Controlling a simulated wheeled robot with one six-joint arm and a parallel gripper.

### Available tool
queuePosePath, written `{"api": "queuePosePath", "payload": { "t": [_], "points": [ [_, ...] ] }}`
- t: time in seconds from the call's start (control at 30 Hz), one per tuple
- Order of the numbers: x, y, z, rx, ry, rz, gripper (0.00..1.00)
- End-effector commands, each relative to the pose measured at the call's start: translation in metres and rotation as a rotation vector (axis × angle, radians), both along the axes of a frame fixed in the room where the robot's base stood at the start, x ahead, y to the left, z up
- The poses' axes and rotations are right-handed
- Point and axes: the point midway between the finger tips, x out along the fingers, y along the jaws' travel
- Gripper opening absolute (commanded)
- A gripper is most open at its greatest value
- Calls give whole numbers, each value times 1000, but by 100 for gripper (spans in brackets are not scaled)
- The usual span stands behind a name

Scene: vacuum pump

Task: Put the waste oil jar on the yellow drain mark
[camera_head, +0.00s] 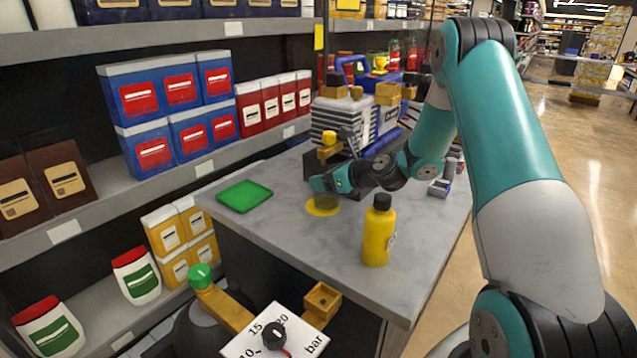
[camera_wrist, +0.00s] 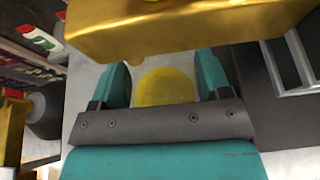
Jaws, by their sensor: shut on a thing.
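The waste oil jar (camera_head: 326,202) shows as a small olive-coloured shape under my gripper (camera_head: 322,184), mostly hidden by it. My gripper is shut on it. The yellow drain mark (camera_head: 318,211) is a flat round patch on the grey bench, directly around and below the jar in the picture. I cannot tell whether the jar touches it. In the wrist view, a yellowish round shape (camera_wrist: 166,87) lies between the two teal fingers of my gripper (camera_wrist: 162,82); jar and mark are hard to tell apart there.
The pump (camera_head: 350,125) with brass parts stands just behind my gripper; a brass part (camera_wrist: 185,30) crosses the top of the wrist view. A yellow bottle (camera_head: 378,232) stands in front on the bench (camera_head: 290,232). A green tray (camera_head: 244,196) lies left. Stocked shelves line the left.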

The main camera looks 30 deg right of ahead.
Motion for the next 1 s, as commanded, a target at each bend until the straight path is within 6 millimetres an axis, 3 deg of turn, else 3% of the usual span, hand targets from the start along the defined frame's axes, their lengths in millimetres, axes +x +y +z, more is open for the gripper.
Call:
{"api": "queuePosePath", "payload": {
  "t": [0.37, 0.4, 0.5, 0.83, 1.0],
  "points": [
    [2, 8, -4, 0, -3, 11, 39],
    [2, 7, -4, 1, -2, 11, 73],
    [2, 7, -4, 0, -2, 10, 96],
    [2, 5, 0, 0, -3, 9, 96],
    [-19, -3, 7, 0, -2, 4, 96]
  ]
}}
